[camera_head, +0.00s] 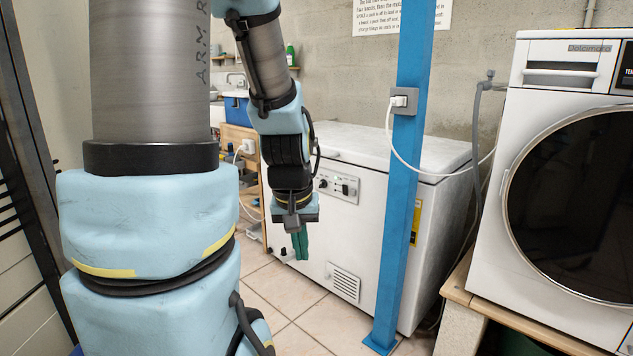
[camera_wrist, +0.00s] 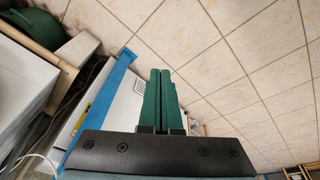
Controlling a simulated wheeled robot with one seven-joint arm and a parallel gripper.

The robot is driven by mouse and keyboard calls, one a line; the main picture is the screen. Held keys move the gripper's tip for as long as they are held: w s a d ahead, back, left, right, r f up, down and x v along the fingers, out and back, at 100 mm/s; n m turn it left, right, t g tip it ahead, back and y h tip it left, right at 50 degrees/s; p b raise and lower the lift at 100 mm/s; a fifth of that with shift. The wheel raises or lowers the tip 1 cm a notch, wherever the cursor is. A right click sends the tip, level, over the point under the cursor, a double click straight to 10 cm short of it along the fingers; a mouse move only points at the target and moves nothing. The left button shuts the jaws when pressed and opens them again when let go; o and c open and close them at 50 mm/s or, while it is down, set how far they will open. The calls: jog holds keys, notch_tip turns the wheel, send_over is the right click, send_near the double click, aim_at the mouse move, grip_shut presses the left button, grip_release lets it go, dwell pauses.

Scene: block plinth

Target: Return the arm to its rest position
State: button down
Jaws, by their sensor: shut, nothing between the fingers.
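My gripper (camera_head: 300,244) hangs pointing down in the middle of the head view, in front of the white chest freezer (camera_head: 352,225). Its green fingers are together with nothing between them. In the wrist view the two green fingers (camera_wrist: 160,90) lie side by side, closed, over the tiled floor (camera_wrist: 225,60). My arm's upper links fill the left of the head view, with the forearm reaching down from the top.
A blue post (camera_head: 401,200) stands right of my gripper, before the freezer, with a plug and white cable. A white front-loading machine (camera_head: 520,120) sits on a wooden-topped block plinth (camera_head: 457,285) at right. Wooden shelving (camera_head: 240,150) stands behind. Tiled floor below is clear.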

jog(key=s+a+r+p, duration=0.1)
jog(key=s+a+p, duration=0.1)
jog(key=s+a, duration=0.2)
jog(key=w+p+v, duration=0.2)
jog(key=p+v, duration=0.9)
jog(key=shift+w+d+r+m+g+y+p, duration=0.3)
jog(key=shift+w+d+r+g, duration=0.1)
jog(key=shift+w+d+r, duration=0.2)
jog(key=c, duration=1.6)
grip_release()
jog(key=shift+a, duration=0.1)
